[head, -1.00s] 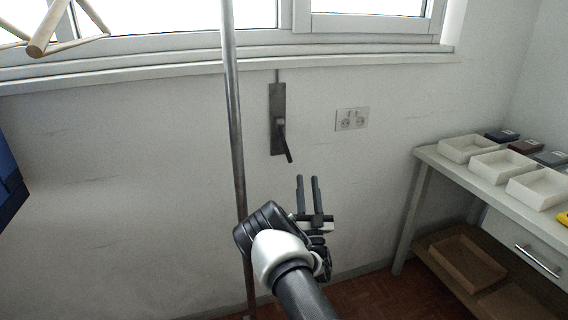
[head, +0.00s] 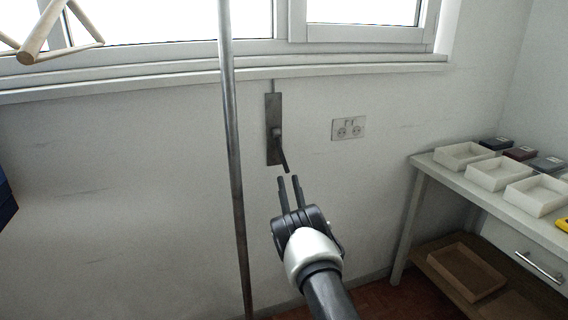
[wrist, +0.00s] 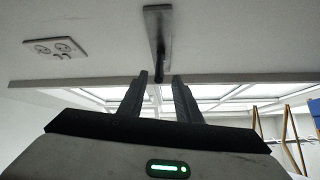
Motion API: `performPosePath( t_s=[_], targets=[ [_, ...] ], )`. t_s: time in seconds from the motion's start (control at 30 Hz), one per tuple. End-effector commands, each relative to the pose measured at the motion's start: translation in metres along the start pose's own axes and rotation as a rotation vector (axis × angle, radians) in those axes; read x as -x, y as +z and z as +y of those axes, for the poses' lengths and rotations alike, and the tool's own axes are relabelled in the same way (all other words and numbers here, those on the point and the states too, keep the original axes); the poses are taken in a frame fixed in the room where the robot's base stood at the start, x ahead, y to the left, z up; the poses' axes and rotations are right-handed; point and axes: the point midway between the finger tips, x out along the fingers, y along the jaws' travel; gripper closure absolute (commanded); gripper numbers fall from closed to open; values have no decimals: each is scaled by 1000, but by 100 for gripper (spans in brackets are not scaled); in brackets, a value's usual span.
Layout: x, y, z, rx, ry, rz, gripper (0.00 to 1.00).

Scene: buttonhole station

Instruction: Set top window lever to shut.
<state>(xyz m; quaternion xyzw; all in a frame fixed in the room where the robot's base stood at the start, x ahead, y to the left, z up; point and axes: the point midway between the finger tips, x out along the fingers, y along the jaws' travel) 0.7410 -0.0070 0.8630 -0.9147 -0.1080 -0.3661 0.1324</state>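The window lever (head: 281,152) is a dark handle on a grey wall plate (head: 272,107) below the window. Its handle points down and slightly right in the head view. My gripper (head: 288,178) is just below the lever's lower end, with its two fingers apart and pointing up at it. In the wrist view the lever (wrist: 158,72) hangs from its plate (wrist: 157,25), and its end shows between the two open fingertips (wrist: 160,78). I cannot tell whether the fingers touch the lever.
A vertical metal pole (head: 231,150) stands left of the lever. A wall socket (head: 348,128) is to the right. A side table (head: 440,172) with white trays (head: 464,155) stands at the far right. The wall around the lever is otherwise clear.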

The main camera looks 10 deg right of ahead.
Motion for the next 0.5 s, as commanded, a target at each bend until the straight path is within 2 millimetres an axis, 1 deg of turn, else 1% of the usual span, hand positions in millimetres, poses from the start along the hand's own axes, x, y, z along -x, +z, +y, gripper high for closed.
performPosePath(
  t_s=[0.03, 0.1, 0.2, 0.3, 0.4, 0.5],
  targets=[
    [-11, 0, 0, 1, -2, 4, 69],
    [-26, 0, 0, 0, -2, 4, 69],
    [-45, 0, 0, 0, -2, 3, 69],
    [-60, 1, 0, 0, -1, 1, 69],
    [-71, 1, 0, 0, 0, 1, 69],
    [-76, 0, 1, 0, 1, 0, 69]
  ],
)
